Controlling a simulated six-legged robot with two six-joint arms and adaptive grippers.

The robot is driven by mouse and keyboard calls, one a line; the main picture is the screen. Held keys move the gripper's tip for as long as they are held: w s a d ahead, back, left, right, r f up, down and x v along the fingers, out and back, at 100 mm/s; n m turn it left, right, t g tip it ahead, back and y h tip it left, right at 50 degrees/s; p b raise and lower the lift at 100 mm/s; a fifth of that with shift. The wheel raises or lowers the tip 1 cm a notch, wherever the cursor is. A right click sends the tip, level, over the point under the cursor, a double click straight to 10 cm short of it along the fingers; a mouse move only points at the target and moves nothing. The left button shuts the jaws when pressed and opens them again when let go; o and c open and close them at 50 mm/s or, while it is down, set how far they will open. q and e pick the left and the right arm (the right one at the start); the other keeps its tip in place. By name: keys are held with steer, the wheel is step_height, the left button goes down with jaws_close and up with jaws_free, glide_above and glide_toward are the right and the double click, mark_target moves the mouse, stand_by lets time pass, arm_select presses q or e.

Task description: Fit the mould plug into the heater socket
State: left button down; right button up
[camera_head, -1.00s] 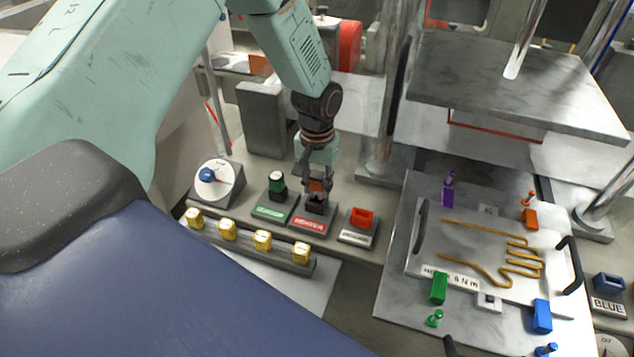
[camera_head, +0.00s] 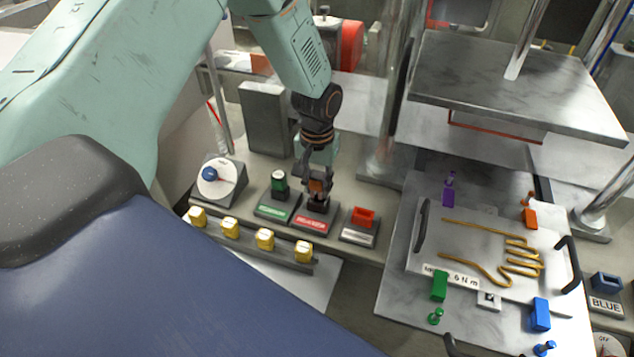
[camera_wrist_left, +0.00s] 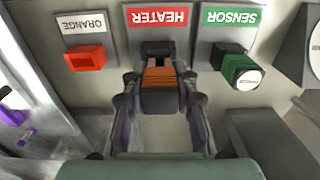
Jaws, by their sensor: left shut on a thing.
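My left gripper (camera_head: 318,184) is at the heater socket, its fingers pointing down. In the left wrist view the left gripper (camera_wrist_left: 160,100) is shut on the mould plug (camera_wrist_left: 160,78), a dark block with an orange ribbed band. The plug's front end is at the dark heater socket (camera_wrist_left: 157,47), in line with it; I cannot tell how deep it sits. The red HEATER label plate (camera_head: 309,223) shows in front of the socket in the head view. The gripper partly hides the plug and socket there. My right gripper is in neither view.
The green-topped sensor connector (camera_head: 279,183) is close on the left, and the red orange-labelled socket (camera_head: 363,216) on the right. The mould plate (camera_head: 450,285) lies at right under the press.

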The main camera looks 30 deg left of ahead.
arm_select(q)
steer(key=shift+w, duration=0.1)
steer(key=shift+w+d, duration=0.15)
steer(key=shift+w, duration=0.05)
steer(key=shift+s+f, duration=0.15)
steer(key=shift+f, duration=0.35)
steer(key=shift+f+b, duration=0.35)
steer(key=shift+f, duration=0.45)
steer(key=c, duration=1.2)
jaws_free()
steer(key=shift+o, duration=1.2)
